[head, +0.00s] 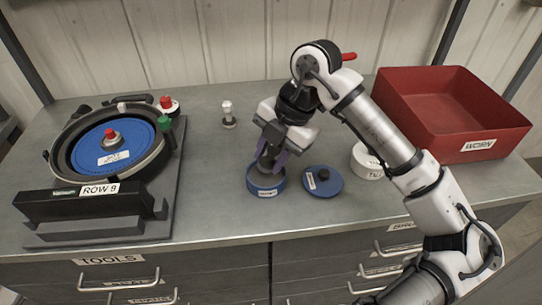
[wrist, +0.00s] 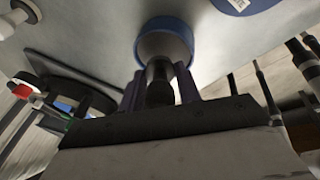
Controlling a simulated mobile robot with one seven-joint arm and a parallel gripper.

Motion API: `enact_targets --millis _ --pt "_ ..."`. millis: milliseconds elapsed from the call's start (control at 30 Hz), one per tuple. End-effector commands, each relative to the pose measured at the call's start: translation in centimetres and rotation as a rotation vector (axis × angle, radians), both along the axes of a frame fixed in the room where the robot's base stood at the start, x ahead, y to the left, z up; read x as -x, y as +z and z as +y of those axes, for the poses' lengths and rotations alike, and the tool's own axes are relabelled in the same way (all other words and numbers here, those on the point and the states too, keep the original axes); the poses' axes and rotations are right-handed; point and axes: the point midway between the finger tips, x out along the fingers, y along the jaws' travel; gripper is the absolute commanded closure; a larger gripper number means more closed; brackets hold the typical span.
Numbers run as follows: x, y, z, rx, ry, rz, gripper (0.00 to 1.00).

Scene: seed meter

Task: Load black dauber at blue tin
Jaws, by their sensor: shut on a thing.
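The blue tin (head: 266,189) stands open near the front middle of the bench. It also shows in the wrist view (wrist: 181,27). My gripper (head: 268,162) points down right over the tin's mouth, its purple fingers shut on the black dauber (wrist: 160,80). The dauber's dark handle stands between the fingers, and its lower end reaches toward the tin's opening. How deep it sits in the tin, and whether it touches the contents, I cannot tell. A blue lid (head: 328,184) with a black knob lies flat on the bench, just right of the tin.
A seed meter (head: 62,157) with a blue disc and ROW 9 label fills the left side. A white-topped dauber (head: 228,115) stands behind the tin. A white tin (head: 366,168) sits to the right, partly behind my arm. A red WORN bin (head: 432,137) stands back right.

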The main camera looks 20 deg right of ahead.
Motion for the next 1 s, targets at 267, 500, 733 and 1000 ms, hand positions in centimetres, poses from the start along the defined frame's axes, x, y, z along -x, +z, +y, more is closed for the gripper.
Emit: enact_targets --millis 267,500,733,1000 --pt "0.0 2.6 0.0 0.001 -0.001 -0.002 0.89" --pt "0.0 4.5 0.0 0.000 0.000 -0.002 0.89" --pt "0.0 5.2 0.0 0.000 -0.001 -0.002 0.89" --pt "0.0 5.2 0.0 0.000 0.000 -0.002 0.89"
